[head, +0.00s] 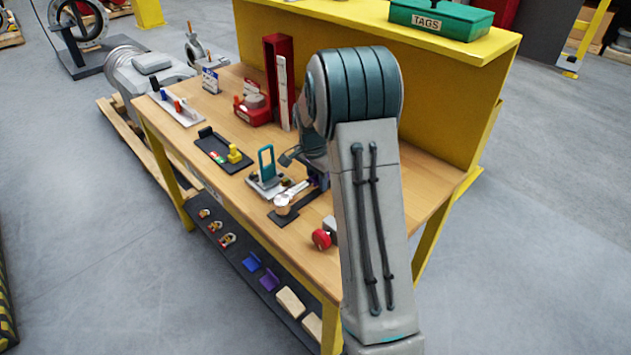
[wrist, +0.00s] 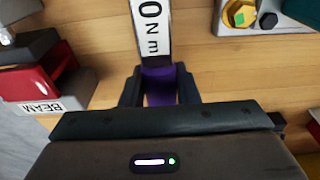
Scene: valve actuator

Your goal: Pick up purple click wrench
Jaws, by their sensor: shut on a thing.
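The purple click wrench (wrist: 159,92) is in the middle of the wrist view. Its purple part lies between the two fingers of my gripper (wrist: 158,85), and a white scale strip reading "0 N m" runs away from it towards the top edge. My gripper is shut on the purple part. The rest of the wrench runs out of the wrist view, and whether it still touches the bench cannot be told. In the head view my arm hides most of the gripper and the wrench, over the near right part of the workbench (head: 425,185).
A red block with a "BEAM" label (wrist: 40,88) lies to the left in the wrist view. In the head view, a teal-framed stand (head: 266,165) and a red knob (head: 321,238) are near my arm.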

